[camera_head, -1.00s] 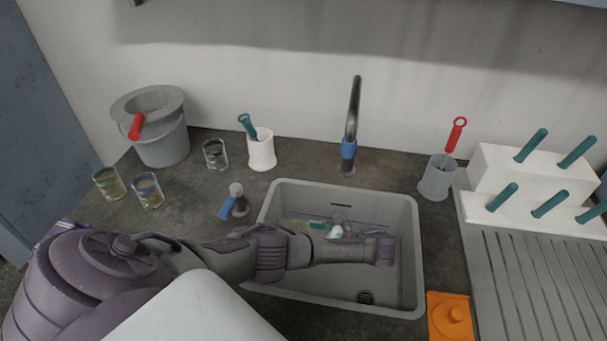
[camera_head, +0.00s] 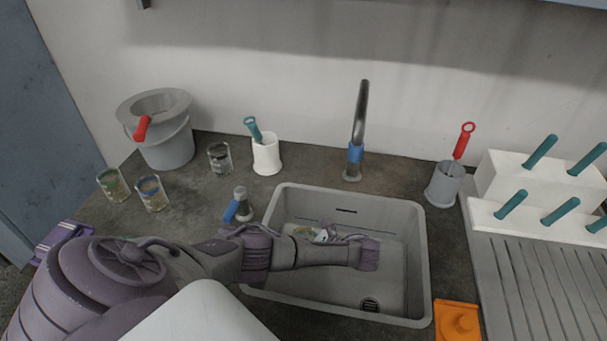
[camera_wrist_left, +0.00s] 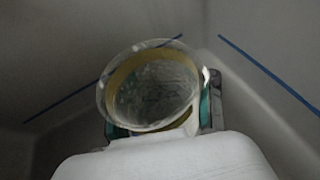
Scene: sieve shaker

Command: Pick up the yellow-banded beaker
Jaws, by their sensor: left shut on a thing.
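The yellow-banded beaker (camera_wrist_left: 155,88) is in the left wrist view, a clear glass with a yellow band below its rim. Its open mouth faces the camera and it looks tilted there. My left gripper (camera_head: 326,236) is down in the sink (camera_head: 419,250), shut on the beaker. Its teal pads show at the sides of the glass in the wrist view. In the head view my forearm hides much of the grip, and the beaker is hard to make out. Whether the beaker touches the sink floor I cannot tell. My right gripper is not in view.
A faucet (camera_head: 358,130) stands behind the sink. A green-banded beaker (camera_head: 113,186), a blue-banded one (camera_head: 151,194) and a dark-banded one (camera_head: 219,158) stand at left. A grey bucket (camera_head: 165,145) is behind them. An orange block (camera_head: 456,321) and ribbed drainboard (camera_head: 510,270) lie right.

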